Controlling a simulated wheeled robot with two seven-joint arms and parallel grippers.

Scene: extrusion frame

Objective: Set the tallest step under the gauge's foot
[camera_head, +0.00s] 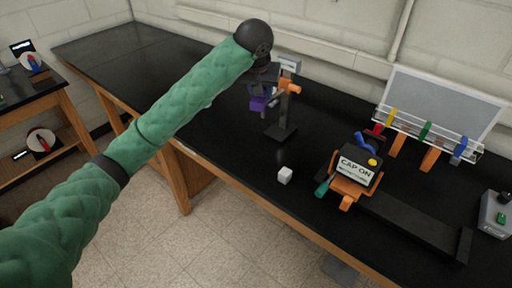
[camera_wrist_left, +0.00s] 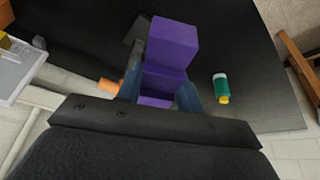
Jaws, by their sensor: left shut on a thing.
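A purple stepped block (camera_head: 260,103) is in my left gripper (camera_head: 262,88), held beside the gauge stand. In the left wrist view the block (camera_wrist_left: 173,44) shows a tall part and a lower part, with the blue-grey fingers (camera_wrist_left: 161,95) on either side of it. The gauge stand has a black base (camera_head: 280,132), a dark column, an orange knob (camera_head: 291,88) and a light grey head (camera_head: 288,63). The gauge's foot is hard to make out behind my gripper. I cannot tell whether the block touches the stand or the bench. My right gripper is not in view.
A white cube (camera_head: 285,175) lies near the black bench's front edge. A CAP ON sign (camera_head: 355,170) stands on an orange fixture at right. A clear rack (camera_head: 430,140) with colored pieces is behind it. A green-and-yellow cylinder (camera_wrist_left: 221,88) shows in the wrist view.

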